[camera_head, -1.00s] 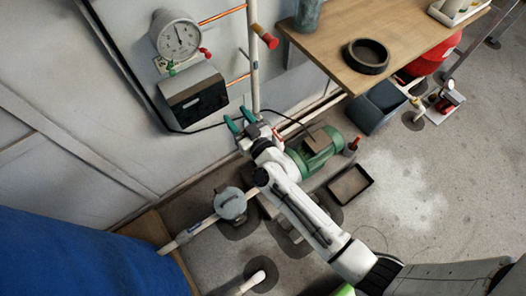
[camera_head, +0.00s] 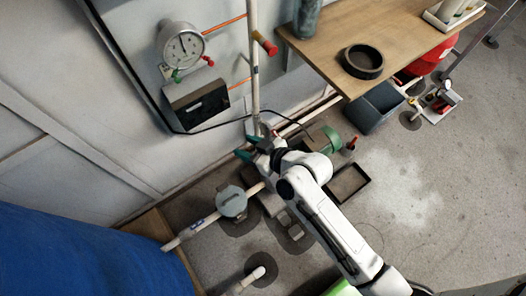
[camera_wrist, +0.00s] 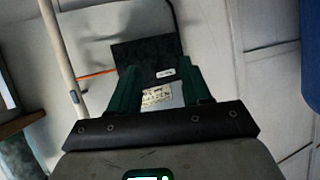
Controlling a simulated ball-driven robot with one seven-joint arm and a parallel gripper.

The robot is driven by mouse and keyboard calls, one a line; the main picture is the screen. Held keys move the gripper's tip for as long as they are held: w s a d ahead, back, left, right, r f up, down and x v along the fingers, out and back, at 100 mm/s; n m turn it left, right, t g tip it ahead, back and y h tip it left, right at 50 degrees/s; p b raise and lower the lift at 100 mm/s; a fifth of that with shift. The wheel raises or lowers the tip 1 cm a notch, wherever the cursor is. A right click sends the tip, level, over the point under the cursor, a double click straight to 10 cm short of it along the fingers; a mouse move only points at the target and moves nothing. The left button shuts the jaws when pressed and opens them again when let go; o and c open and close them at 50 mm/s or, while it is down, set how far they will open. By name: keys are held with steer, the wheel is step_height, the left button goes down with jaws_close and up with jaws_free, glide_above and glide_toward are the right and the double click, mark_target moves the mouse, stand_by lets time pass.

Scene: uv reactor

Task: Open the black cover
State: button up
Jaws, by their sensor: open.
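The black cover (camera_head: 202,106) is the dark front of a small grey box on the wall, below the round gauge, in the head view. It looks closed. In the wrist view the black cover (camera_wrist: 145,50) lies beyond my fingertips, with a small white label on it. My gripper (camera_head: 246,142) is to the right of and below the box in the head view. Its green fingers are apart with nothing gripped. In the wrist view my gripper (camera_wrist: 160,72) points at the box, and a pale printed plate (camera_wrist: 162,96) shows between the fingers.
A round gauge (camera_head: 184,45) is above the box. A vertical pipe (camera_head: 254,75) with a red-ended valve stands to its right, and a black cable runs below. A wooden table (camera_head: 330,60) is at the upper right, a green motor (camera_head: 325,138) beside my arm.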

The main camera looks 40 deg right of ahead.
mark_target(226, 105)
steer(key=shift+s+d+r+g+p, duration=0.1)
steer(key=shift+s+d+g+p, duration=0.15)
steer(key=shift+s+g, duration=0.4)
steer(key=shift+s+d+r+g+p, duration=0.2)
steer(key=shift+s+d+g, duration=0.15)
steer(key=shift+s, duration=0.6)
steer(key=shift+s+d+r+g+p, duration=0.1)
steer(key=shift+s+d+g+p, duration=0.15)
steer(key=shift+s+g, duration=0.4)
steer(key=shift+s, duration=0.15)
